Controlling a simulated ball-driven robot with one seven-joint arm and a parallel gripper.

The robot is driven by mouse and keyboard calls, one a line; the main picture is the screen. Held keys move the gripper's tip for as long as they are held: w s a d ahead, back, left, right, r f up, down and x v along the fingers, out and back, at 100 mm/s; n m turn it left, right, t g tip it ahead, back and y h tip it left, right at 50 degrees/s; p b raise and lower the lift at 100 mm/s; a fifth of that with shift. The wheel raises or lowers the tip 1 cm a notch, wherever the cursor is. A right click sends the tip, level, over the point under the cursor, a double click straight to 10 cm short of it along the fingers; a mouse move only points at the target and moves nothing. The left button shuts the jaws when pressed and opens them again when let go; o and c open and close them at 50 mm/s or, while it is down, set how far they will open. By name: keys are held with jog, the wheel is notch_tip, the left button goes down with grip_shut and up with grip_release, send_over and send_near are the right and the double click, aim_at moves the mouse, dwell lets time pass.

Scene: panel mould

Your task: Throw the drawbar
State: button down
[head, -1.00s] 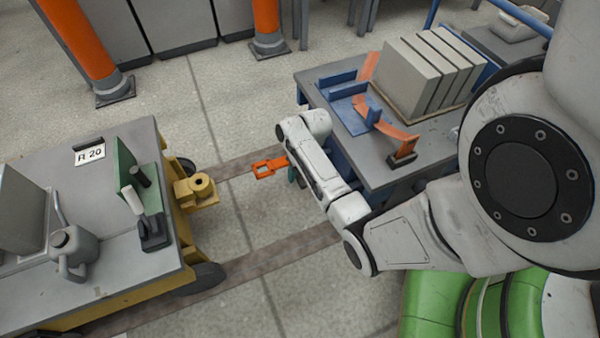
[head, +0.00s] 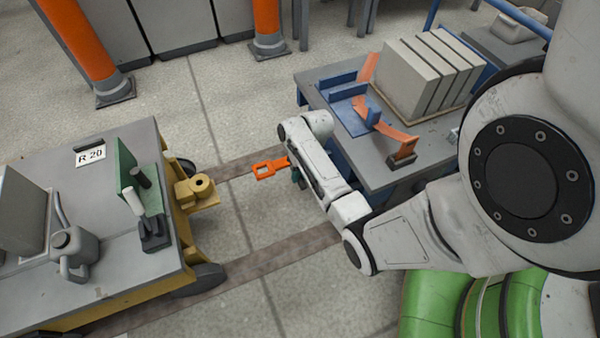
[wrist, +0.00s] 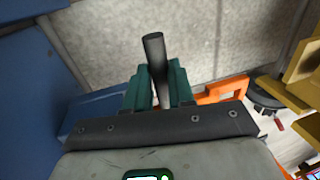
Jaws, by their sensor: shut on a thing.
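The orange drawbar (head: 271,167), with a squared loop at its free end, sticks out from the blue cart's side over the floor rails. Its far part is hidden behind my arm. It also shows in the wrist view (wrist: 222,90), right of my gripper. My gripper (wrist: 159,78) has teal fingers and is shut on a black round handle (wrist: 153,48) that stands up between them. Where the handle joins the drawbar is hidden. In the head view only a bit of my gripper (head: 297,177) shows below the arm. A yellow coupling (head: 197,190) on the left cart faces the loop, a gap apart.
The yellow cart (head: 110,281) at left carries a grey can (head: 71,250) and a green bracket with levers (head: 140,195). The blue cart (head: 436,143) at right carries grey panels (head: 415,75). Floor between the carts is clear.

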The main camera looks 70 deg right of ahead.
jog(key=r+t+y+p, duration=0.1)
jog(key=p, duration=0.1)
jog(key=s+d+r+t+y+p, duration=0.1)
jog(key=t+y+p, duration=0.1)
jog(key=shift+s+r, duration=0.1)
jog(key=shift+r, duration=0.25)
jog(key=c, duration=1)
grip_release()
jog(key=s+a+r+p, duration=0.2)
jog(key=s+r+p, duration=0.1)
jog(key=s+r, duration=0.1)
jog(key=s+a+r+p, duration=0.2)
jog(key=s+r+p, duration=0.1)
jog(key=s+r, duration=0.1)
jog(key=s+a+r+p, duration=0.3)
jog(key=s+r+p, duration=0.1)
jog(key=r, duration=0.1)
jog(key=shift+s, duration=0.1)
